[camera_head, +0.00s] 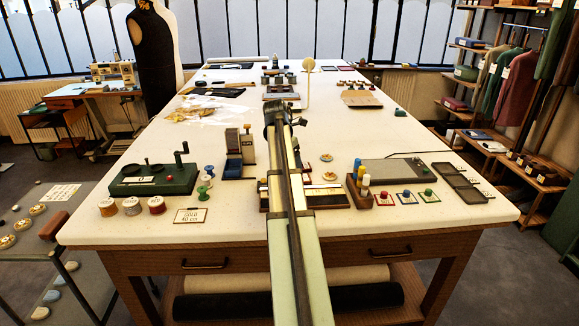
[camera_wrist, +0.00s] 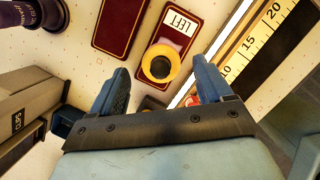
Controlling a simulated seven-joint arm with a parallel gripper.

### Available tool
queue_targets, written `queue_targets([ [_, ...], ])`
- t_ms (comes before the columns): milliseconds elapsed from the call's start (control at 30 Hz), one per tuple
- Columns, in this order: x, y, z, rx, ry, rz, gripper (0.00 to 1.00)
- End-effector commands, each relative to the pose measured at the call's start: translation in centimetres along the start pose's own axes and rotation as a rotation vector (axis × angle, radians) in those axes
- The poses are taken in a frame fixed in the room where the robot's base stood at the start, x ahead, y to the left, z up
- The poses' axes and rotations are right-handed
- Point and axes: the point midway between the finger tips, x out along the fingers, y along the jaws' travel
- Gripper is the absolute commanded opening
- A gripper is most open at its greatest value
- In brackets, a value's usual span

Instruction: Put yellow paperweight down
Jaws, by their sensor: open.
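The yellow paperweight (camera_wrist: 161,64), a round yellow piece with a dark centre, rests on a dark red plate (camera_wrist: 154,90) below its white "LEFT" label (camera_wrist: 178,22) in the wrist view. My gripper (camera_wrist: 159,69) is open, its two blue fingers apart on either side of the paperweight in the picture. No finger visibly touches it. I cannot tell how far above it the fingertips are. In the head view my arm runs up the middle of the table and hides the paperweight.
Beside the LEFT plate lies another dark red plate (camera_wrist: 119,24). A ruler (camera_wrist: 250,42) runs on the right. A grey "CLIPS" box (camera_wrist: 25,115) stands on the left, and a dark purple object (camera_wrist: 30,14) at the top left. The white table (camera_head: 230,220) has bare room in front.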

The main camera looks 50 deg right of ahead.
Motion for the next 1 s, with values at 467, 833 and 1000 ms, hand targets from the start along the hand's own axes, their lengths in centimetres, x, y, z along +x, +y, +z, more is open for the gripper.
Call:
queue_targets([
  [467,-8.0,0.1,0.1,0.0,-0.002,0.001,0.79],
  [833,-9.7,0.0,0.0,0.0,0.0,0.0,0.79],
  [1000,-9.6,0.0,0.0,0.0,0.0,0.0,0.79],
])
